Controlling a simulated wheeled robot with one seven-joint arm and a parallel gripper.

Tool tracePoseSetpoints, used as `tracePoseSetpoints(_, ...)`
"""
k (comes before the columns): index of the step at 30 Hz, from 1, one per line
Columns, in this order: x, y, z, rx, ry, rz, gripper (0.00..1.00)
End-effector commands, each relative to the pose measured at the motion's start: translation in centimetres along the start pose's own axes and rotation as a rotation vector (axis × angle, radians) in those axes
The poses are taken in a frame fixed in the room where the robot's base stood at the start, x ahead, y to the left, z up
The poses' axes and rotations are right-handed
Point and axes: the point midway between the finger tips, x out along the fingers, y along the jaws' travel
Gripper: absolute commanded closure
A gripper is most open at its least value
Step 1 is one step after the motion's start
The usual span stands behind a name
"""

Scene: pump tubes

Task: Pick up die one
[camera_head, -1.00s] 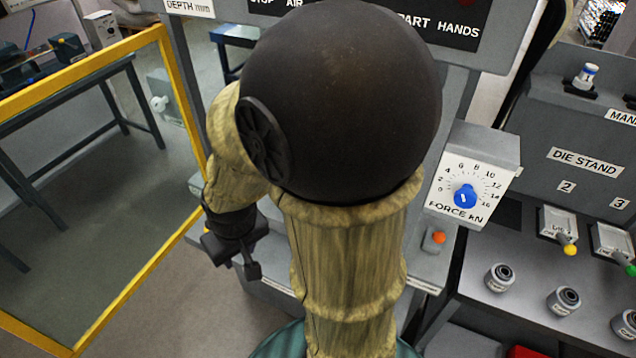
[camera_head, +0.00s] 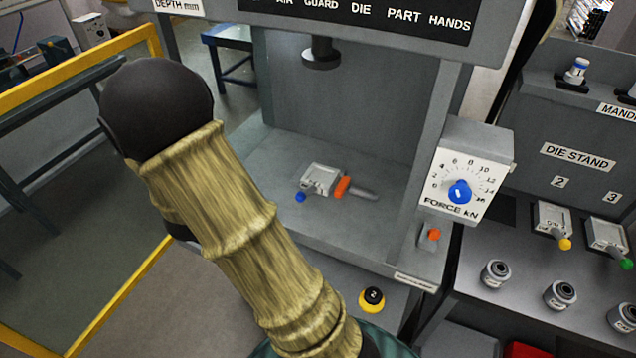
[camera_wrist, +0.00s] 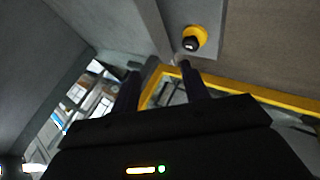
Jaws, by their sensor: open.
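A grey block-shaped die (camera_head: 321,178) with a blue ball knob (camera_head: 300,197) lies on the press bed in the head view, and I take it for die one. An orange piece (camera_head: 343,187) with a grey rod is at its right. My gripper (camera_wrist: 158,82) shows in the wrist view with its two dark fingers apart and nothing between them. In the head view my gripper is hidden behind my arm, which is to the left of the die. The die is not clearly seen in the wrist view.
The press ram (camera_head: 321,54) hangs above the bed. A die stand (camera_head: 578,156) at right holds dies with yellow (camera_head: 565,244) and green knobs. A force dial box (camera_head: 466,180) juts out beside the press. A yellow-and-black button (camera_head: 372,299) is at the front.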

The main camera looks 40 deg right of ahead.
Motion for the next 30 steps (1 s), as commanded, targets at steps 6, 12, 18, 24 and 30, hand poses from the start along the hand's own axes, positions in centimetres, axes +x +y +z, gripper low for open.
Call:
tracePoseSetpoints(6,3.6,1.7,3.4,-0.288,-0.239,0.280,0.55)
tracePoseSetpoints(12,3.7,2.7,7.6,-0.569,-0.580,0.450,0.55)
tracePoseSetpoints(18,2.7,2.8,9.7,-0.711,-0.792,0.492,0.55)
tracePoseSetpoints(24,2.5,2.8,9.9,-0.720,-0.809,0.492,0.55)
tracePoseSetpoints(30,2.7,3.1,10.0,-0.719,-0.808,0.493,0.55)
